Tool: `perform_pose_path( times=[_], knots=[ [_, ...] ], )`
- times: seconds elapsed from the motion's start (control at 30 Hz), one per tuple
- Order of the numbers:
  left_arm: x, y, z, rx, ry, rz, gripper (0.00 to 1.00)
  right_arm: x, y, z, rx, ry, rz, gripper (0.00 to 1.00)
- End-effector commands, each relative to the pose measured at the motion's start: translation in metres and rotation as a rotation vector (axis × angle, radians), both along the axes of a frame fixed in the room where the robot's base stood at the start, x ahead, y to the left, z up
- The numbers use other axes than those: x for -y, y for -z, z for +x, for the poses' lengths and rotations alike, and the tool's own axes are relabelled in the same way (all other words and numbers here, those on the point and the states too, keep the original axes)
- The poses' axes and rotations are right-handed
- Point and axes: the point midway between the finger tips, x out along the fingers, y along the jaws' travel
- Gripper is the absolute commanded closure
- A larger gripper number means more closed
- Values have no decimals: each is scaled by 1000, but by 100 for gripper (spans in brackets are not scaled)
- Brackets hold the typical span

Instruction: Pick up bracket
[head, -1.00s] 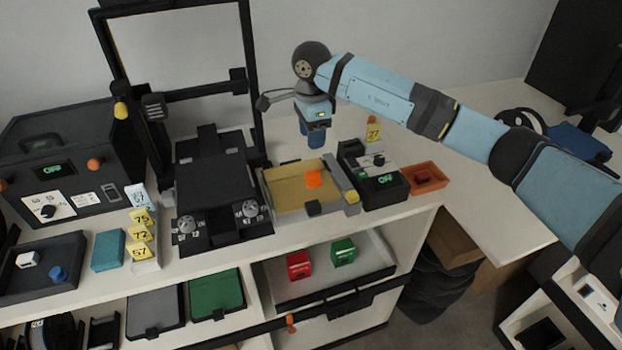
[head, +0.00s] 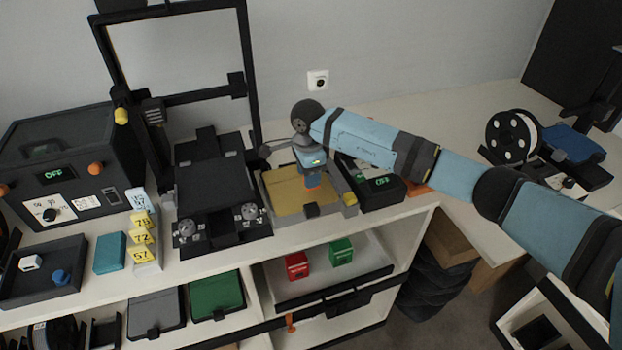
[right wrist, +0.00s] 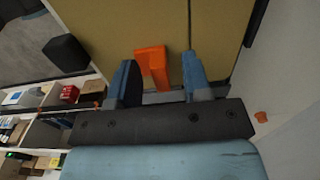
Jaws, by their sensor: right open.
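The orange bracket (right wrist: 152,66) lies on a tan build plate (head: 287,200) inside a low tray-like unit on the shelf top. In the right wrist view it sits between my two blue fingers, nearer the left one, with gaps on both sides. In the head view my right gripper (head: 311,172) is low over the plate and hides most of the bracket. The right gripper (right wrist: 160,70) is open. Whether the fingertips touch the plate cannot be told. My left gripper is not in view.
A black printer bed (head: 213,185) and frame stand left of the plate. A black box with a green display (head: 381,182) is close on the right. Red (head: 297,264) and green (head: 341,251) boxes sit on the shelf below. The tabletop at the back right is mostly clear.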

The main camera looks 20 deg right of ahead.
Motion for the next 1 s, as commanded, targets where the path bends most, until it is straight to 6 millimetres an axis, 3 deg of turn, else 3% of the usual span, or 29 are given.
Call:
perform_pose_path(
  times=[0.07,0.27,0.73,0.87,1.0],
  knots=[
    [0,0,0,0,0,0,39,0,0,0,0,0,0,55],
    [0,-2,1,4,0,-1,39,0,0,0,1,0,0,99],
    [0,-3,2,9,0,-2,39,0,-8,1,3,0,0,100],
    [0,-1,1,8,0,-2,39,0,-23,1,4,0,1,100],
    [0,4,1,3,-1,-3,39,0,-53,1,6,-1,0,100]
  ],
)
